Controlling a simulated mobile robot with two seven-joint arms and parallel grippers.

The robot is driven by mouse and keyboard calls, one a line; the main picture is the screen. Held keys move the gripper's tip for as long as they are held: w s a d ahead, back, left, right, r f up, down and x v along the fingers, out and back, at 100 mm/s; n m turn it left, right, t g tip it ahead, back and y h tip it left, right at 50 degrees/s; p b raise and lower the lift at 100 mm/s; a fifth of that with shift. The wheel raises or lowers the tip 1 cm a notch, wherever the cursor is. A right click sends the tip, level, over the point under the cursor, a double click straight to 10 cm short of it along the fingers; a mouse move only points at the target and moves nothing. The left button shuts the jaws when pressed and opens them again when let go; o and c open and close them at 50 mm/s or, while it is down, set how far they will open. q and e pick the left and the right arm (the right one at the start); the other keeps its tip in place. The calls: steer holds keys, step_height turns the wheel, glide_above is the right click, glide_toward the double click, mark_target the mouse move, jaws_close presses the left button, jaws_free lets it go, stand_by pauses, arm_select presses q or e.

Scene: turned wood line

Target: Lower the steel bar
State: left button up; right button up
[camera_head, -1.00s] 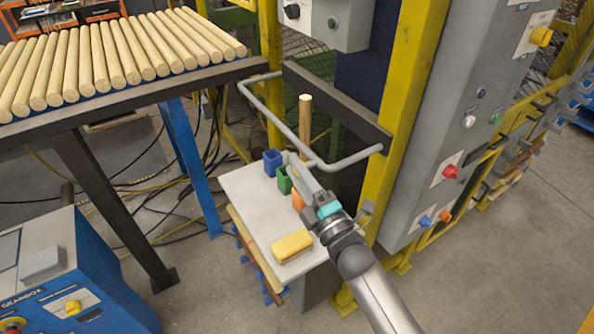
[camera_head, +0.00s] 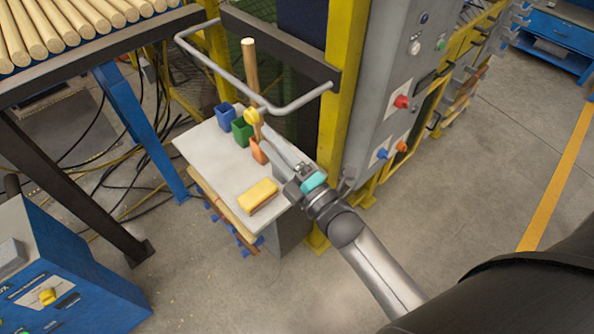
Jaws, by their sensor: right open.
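The steel bar (camera_head: 213,74) is a grey bent tube. It sticks out as a loop from a dark beam on the yellow frame, above a light work table. My right gripper (camera_head: 261,133) reaches in from the lower right, its fingers pointing up and left. The fingertips show just below the front corner of the bar; whether they touch it I cannot tell. The jaws are open, with no bar between them visible. A yellow round piece (camera_head: 253,116) shows at the fingertips. My left gripper is out of view.
A grey control panel (camera_head: 385,95) stands to the right.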

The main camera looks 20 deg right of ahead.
steer(key=v, duration=0.8)
steer(key=s+d+f+m+g+h, duration=0.1)
steer(key=s+f+m+g+h, duration=0.2)
steer(key=f, duration=0.6)
steer(key=s+f+m+g, duration=0.25)
steer(key=f+m, duration=0.25)
steer(key=f, duration=0.5)
steer(key=s+d+f+m+g+h, duration=0.1)
steer(key=s+f+m+g+h, duration=0.15)
steer(key=f, duration=0.65)
steer(key=s+f+m+g, duration=0.4)
steer(key=s+f, duration=0.4)
steer(key=s, duration=0.4)
steer(key=s+d+f+m+g+h, duration=0.1)
steer(key=s+f+m+g, duration=0.4)
steer(key=s+f, duration=0.3)
steer(key=s+g, duration=0.1)
steer(key=s, duration=0.3)
steer(key=shift+d+g, duration=0.3)
steer(key=shift+g, duration=0.1)
